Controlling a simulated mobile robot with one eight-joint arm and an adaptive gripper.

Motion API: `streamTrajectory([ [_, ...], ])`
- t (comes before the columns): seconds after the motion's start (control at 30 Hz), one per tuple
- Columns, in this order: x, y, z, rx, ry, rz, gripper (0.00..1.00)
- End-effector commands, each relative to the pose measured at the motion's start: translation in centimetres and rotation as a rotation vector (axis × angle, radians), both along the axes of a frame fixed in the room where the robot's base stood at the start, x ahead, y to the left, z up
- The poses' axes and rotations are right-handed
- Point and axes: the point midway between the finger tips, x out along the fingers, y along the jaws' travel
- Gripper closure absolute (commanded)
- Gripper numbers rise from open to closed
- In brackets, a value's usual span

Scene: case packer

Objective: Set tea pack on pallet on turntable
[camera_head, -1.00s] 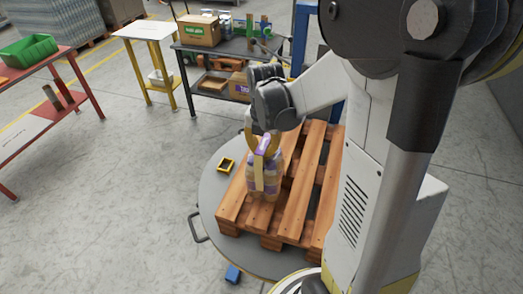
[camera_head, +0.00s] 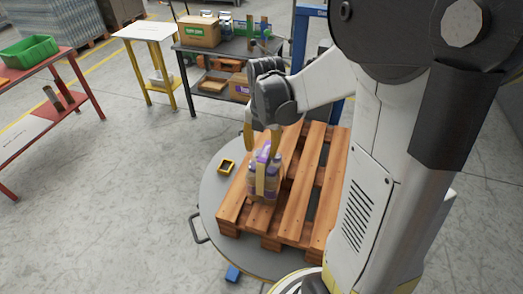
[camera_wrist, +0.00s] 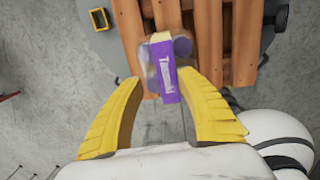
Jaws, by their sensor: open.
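The tea pack (camera_head: 263,181), a clear-wrapped bundle with a purple and tan band, stands on the left part of the wooden pallet (camera_head: 300,205). The pallet lies on the round grey turntable (camera_head: 213,190). My gripper (camera_head: 262,140) is just above and behind the pack, with its yellow fingers spread and empty. In the wrist view the pack (camera_wrist: 167,70) shows its purple label beyond the open fingertips, apart from them. The pallet slats (camera_wrist: 210,40) show beneath it.
A small yellow square frame (camera_head: 226,168) lies on the turntable left of the pallet. A handle (camera_head: 197,228) juts from the turntable's left edge. A dark workbench (camera_head: 215,60) with boxes stands behind. A red table (camera_head: 40,110) is at left. Floor between is clear.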

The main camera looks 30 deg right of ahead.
Motion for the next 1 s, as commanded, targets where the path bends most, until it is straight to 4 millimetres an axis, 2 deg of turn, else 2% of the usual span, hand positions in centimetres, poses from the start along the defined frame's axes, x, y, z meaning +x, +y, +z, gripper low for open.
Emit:
streamTrajectory([
  [0.1,-0.3,0.0,3.2,0.0,0.0,0.0,0.57],
  [0.3,-0.7,0.1,7.6,0.0,0.0,0.0,0.57],
  [0.53,-0.9,0.2,10.0,0.0,-0.002,-0.009,0.57],
  [0.63,-1.3,0.9,10.7,0.002,-0.024,-0.094,0.57],
  [0.77,-2.6,3.1,11.8,0.026,-0.1,-0.382,0.57],
  [1.0,-6.2,8.2,13.4,0.233,-0.287,-1.16,0.57],
])
